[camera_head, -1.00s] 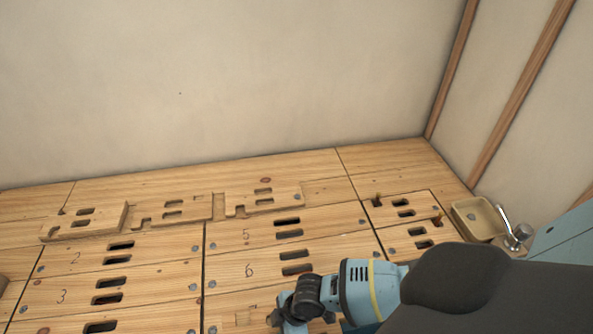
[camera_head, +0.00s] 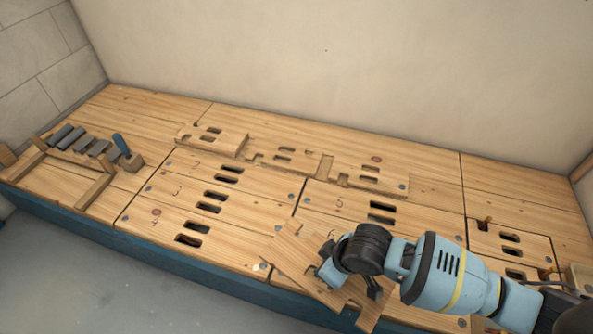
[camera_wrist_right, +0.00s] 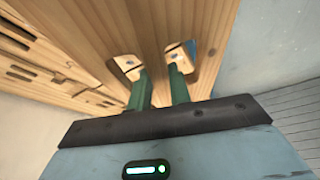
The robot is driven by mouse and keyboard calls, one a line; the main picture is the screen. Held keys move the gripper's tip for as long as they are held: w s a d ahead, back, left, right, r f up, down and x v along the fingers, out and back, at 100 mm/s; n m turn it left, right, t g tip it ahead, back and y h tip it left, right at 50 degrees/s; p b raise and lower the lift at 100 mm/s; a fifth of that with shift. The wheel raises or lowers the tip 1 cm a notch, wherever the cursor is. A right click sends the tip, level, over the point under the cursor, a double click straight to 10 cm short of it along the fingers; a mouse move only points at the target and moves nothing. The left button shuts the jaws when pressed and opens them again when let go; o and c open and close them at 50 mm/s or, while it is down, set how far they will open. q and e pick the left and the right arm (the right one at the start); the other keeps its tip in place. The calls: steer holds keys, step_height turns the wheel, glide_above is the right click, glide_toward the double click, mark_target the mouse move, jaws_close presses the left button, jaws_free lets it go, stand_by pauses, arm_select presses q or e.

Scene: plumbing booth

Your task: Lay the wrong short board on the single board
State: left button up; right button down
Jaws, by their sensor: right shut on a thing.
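My right gripper (camera_head: 326,272) is shut on a short notched board (camera_head: 292,250), held at a slant over the front edge of the bench; the wrist and gripper hide part of it. In the right wrist view the gripper's two fingertips (camera_wrist_right: 154,62) are against a wide wooden board (camera_wrist_right: 150,22). Three notched, slotted boards lie along the back: a left one (camera_head: 225,144), a middle one (camera_head: 265,155) and a right one (camera_head: 350,180). I cannot tell which board is the single one. My left gripper is not in view.
Slotted, numbered panels (camera_head: 180,212) form the bench top. A small slotted panel with pegs (camera_head: 490,240) is at the right. The back strip (camera_head: 300,125) is clear.

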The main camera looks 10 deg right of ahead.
steer(key=s+d+r+m+h, duration=0.1)
steer(key=s+d+r+m, duration=0.1)
steer(key=r, duration=1.1)
steer(key=s+d+r+m+t+h, duration=0.1)
steer(key=d+r+m, duration=0.4)
steer(key=r, duration=0.8)
steer(key=shift+s+r+m+h, duration=0.25)
steer(key=shift+s+m+h, duration=0.25)
steer(key=shift+s, duration=0.25)
